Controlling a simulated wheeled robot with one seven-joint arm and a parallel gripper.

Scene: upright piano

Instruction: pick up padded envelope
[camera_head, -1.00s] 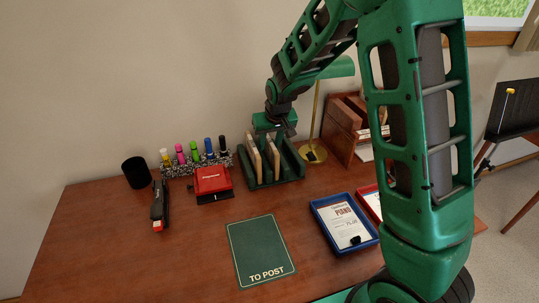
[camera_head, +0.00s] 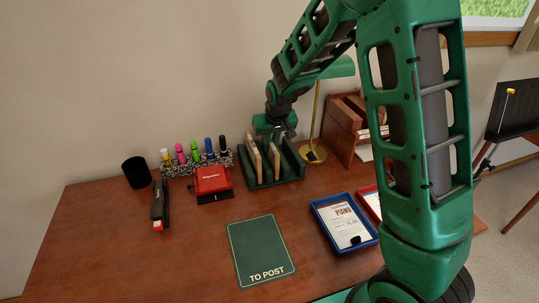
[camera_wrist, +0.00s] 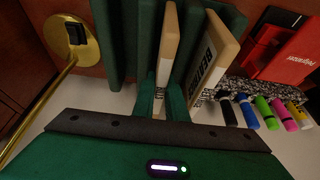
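Two tan, slab-like items stand upright in the green slotted rack (camera_head: 290,178) at the back of the desk. In the wrist view, the plain-edged one (camera_wrist: 168,42) looks like the padded envelope, though I cannot be sure. The other (camera_wrist: 213,58) bears dark printed letters and stands just to its right. My gripper (camera_wrist: 160,88) is over the rack, its two green fingers close together on either side of the plain item's near end. They appear shut on it. The item is still among the rack's dividers. In the head view, my gripper (camera_head: 273,125) mostly hides the contact.
A brass lamp (camera_head: 313,153) and wooden letter tray (camera_head: 345,130) stand close right of the rack. The "TO POST" mat (camera_head: 260,250) is bare; a blue tray (camera_head: 343,222) holds papers.

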